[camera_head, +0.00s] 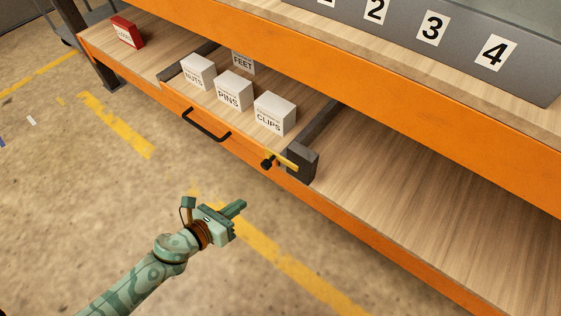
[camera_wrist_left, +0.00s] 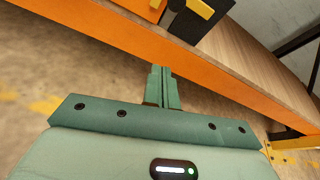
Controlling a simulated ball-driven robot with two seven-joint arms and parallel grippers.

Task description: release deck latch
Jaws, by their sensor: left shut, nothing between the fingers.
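The deck latch is a yellow lever with a black knob (camera_head: 267,163) at the right end of the sliding deck's front edge, beside a dark block (camera_head: 302,162). In the left wrist view, a yellow piece of the latch (camera_wrist_left: 200,8) and the dark block (camera_wrist_left: 212,20) show at the top edge. My left gripper (camera_head: 241,206) is shut and empty. It is over the floor in front of the shelf, below and left of the latch and apart from it. In the left wrist view its fingers (camera_wrist_left: 161,70) are together, pointing toward the orange edge. My right gripper is not in view.
The deck carries white boxes marked NUTS (camera_head: 198,73), PINS (camera_head: 233,91) and CLIPS (camera_head: 274,113), with FEET (camera_head: 243,62) behind. A black handle (camera_head: 205,125) is on its front. A red box (camera_head: 127,32) stands far left. The shelf right of the block (camera_head: 430,200) is bare.

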